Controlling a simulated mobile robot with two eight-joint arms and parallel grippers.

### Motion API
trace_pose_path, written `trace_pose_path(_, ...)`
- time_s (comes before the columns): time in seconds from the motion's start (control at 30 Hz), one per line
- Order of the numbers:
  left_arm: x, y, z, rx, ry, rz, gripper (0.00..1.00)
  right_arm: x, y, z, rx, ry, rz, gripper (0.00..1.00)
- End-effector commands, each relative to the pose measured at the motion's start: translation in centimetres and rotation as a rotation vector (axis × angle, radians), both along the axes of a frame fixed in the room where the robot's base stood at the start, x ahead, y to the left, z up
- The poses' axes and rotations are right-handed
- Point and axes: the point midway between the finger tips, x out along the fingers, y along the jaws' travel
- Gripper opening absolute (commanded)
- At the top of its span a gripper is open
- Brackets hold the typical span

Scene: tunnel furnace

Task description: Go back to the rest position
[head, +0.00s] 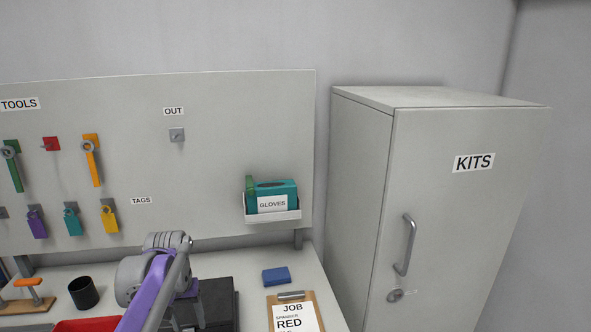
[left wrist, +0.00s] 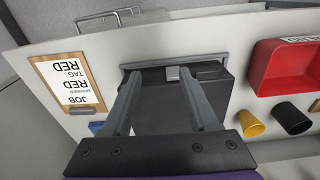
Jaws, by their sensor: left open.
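My left arm comes in at the bottom left of the head view, over the workbench, and its gripper is mostly hidden there behind my own arm links. In the left wrist view my left gripper (left wrist: 160,77) is open, with two grey fingers apart and nothing held between them. Beneath the fingers is a dark case (left wrist: 170,105) with a grey bar along one edge. The case also shows beside my arm in the head view (head: 218,304). I cannot tell whether the fingers touch it. My right gripper is in neither view.
A clipboard (head: 292,315) and a blue block (head: 276,276) lie right of the case. A black cup (head: 83,292) and red tray (head: 85,325) are left. The pegboard (head: 230,95) stands behind, with a glove box (head: 272,198). The KITS cabinet (head: 455,215) stands right.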

Motion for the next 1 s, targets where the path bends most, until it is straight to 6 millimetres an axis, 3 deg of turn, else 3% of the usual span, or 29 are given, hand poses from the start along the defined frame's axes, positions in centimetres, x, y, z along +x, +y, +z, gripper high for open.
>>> trace_pose_path(0.03, -2.0, -1.1, 0.2, 0.005, -0.029, -0.017, 0.60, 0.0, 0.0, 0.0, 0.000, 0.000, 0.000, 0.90)
trace_pose_path(0.27, -9.6, -4.7, -0.7, 0.026, -0.169, -0.083, 0.60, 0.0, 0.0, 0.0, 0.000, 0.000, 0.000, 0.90)
trace_pose_path(0.5, -17.8, -7.4, -4.4, 0.042, -0.311, -0.151, 0.60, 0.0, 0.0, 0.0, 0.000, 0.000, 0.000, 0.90)
trace_pose_path(0.6, -20.4, -8.1, -6.2, 0.046, -0.359, -0.172, 0.60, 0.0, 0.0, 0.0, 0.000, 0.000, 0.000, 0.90)
trace_pose_path(0.8, -23.2, -8.8, -8.5, 0.048, -0.416, -0.196, 0.60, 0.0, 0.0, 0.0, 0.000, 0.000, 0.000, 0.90)
trace_pose_path(1.0, -23.5, -8.9, -8.8, 0.049, -0.425, -0.200, 0.60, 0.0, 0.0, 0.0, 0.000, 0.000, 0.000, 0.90)
